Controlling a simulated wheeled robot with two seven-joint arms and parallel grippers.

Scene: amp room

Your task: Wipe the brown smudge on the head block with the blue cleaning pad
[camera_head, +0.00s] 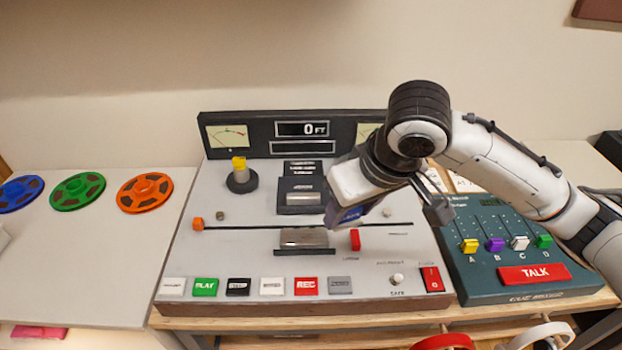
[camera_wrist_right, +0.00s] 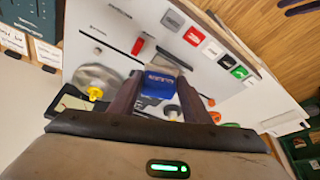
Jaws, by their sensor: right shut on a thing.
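My right gripper (camera_head: 345,217) is shut on the blue cleaning pad (camera_head: 342,214), above the tape machine's light top panel, right of its middle. In the right wrist view the blue pad (camera_wrist_right: 158,88) sits between the two dark fingers of my right gripper (camera_wrist_right: 160,100). A dark block with a silver face (camera_head: 299,199) stands left of the gripper, and a silver block (camera_head: 303,239) on a dark base lies in front of it. I cannot tell which is the head block. I cannot make out the brown smudge. My left gripper is not in view.
The tape machine (camera_head: 237,255) has a row of buttons along its front and a yellow-topped post (camera_head: 239,167) at back left. A green mixer panel (camera_head: 500,250) stands on the right. Blue, green and orange reels (camera_head: 145,192) lie on the left table.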

